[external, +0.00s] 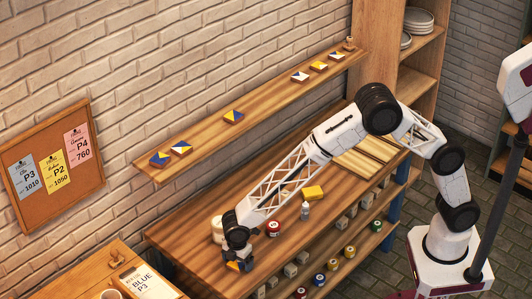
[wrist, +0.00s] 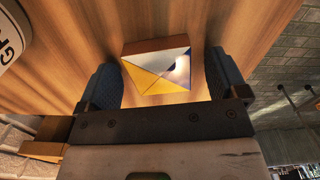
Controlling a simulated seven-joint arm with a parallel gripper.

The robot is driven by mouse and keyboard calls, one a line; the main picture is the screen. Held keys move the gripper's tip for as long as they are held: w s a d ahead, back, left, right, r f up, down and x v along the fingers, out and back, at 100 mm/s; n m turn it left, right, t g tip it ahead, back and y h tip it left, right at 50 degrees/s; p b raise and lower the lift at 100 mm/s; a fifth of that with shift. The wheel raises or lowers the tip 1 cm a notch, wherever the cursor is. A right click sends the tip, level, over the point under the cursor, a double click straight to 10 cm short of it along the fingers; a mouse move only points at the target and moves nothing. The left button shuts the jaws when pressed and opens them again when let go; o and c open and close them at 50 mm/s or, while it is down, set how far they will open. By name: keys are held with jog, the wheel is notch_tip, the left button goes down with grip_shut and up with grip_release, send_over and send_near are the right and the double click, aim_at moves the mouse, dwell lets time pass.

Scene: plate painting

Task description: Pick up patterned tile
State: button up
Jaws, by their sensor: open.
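The patterned tile (wrist: 155,74) has white, yellow and blue triangles on its face and a brown side. In the wrist view it lies on the wooden table between the two blue fingers of my gripper (wrist: 164,84). The fingers are apart, with a gap on each side of the tile. In the external view my gripper (external: 238,262) is low at the front left of the table, and the tile is mostly hidden there by the fingers.
A wooden shelf (external: 262,107) on the brick wall holds several patterned tiles. A clipboard (external: 148,282) lies on the left desk.

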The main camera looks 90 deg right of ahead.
aim_at(238, 262)
dwell(0.3)
jog(key=c, duration=1.1)
jog(key=shift+o, duration=0.2)
jog(key=shift+r, duration=0.15)
jog(key=shift+r, duration=0.8)
jog(key=shift+s+r, duration=0.1)
jog(key=shift+r, duration=0.85)
jog(key=s, duration=0.5)
jog(key=s+d+r, duration=0.1)
jog(key=s, duration=0.4)
jog(key=s+d, duration=0.1)
jog(key=s, duration=0.4)
jog(key=shift+s+d+r, duration=0.1)
jog(key=shift+s+r, duration=0.05)
jog(key=shift+s, duration=0.15)
